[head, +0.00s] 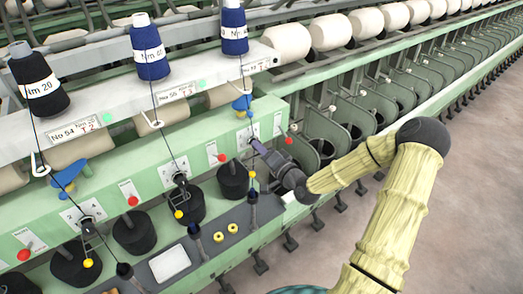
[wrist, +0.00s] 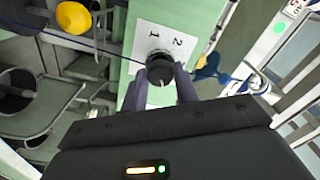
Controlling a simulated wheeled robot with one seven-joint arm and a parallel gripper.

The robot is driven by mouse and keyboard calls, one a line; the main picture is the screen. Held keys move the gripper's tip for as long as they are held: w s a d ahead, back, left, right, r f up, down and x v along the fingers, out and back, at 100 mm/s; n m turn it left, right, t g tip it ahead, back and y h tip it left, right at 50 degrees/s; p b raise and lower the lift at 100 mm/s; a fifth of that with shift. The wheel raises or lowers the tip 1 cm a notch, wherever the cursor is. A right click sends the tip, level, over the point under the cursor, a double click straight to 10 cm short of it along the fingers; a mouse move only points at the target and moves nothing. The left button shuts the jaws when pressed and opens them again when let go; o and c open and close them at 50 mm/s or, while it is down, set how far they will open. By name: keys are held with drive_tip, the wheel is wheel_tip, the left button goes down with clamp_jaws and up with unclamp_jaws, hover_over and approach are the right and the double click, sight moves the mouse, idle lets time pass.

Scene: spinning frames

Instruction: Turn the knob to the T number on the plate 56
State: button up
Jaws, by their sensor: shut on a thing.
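In the head view, my gripper (head: 260,147) is at the dial plate (head: 249,134) at the right end of the green rail. In the wrist view, my gripper (wrist: 163,84) has its fingers on both sides of a round black knob (wrist: 160,70), shut on it. The white dial (wrist: 147,45) behind the knob shows 1 and 2; the rest is hidden. The rightmost number plate (head: 259,68) is too small to read surely. A plate further left (head: 176,92) seems to read T 3, and the leftmost plate (head: 76,131) reads No 54, T 2.
Other knobs with dials (head: 178,178) sit along the green rail. A blue lever (wrist: 208,68) is close right of my fingers in the wrist view. A yellow ball (wrist: 74,17) and thread are at upper left. Dark cylinders (head: 233,181) stand below the rail.

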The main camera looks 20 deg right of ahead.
drive_tip(key=shift+d, duration=0.1)
drive_tip(key=o, duration=1)
drive_tip(key=p+v, duration=0.5)
drive_tip(key=v, duration=1.2)
drive_tip(key=shift+s+f, duration=0.1)
drive_tip(key=shift+s, duration=0.2)
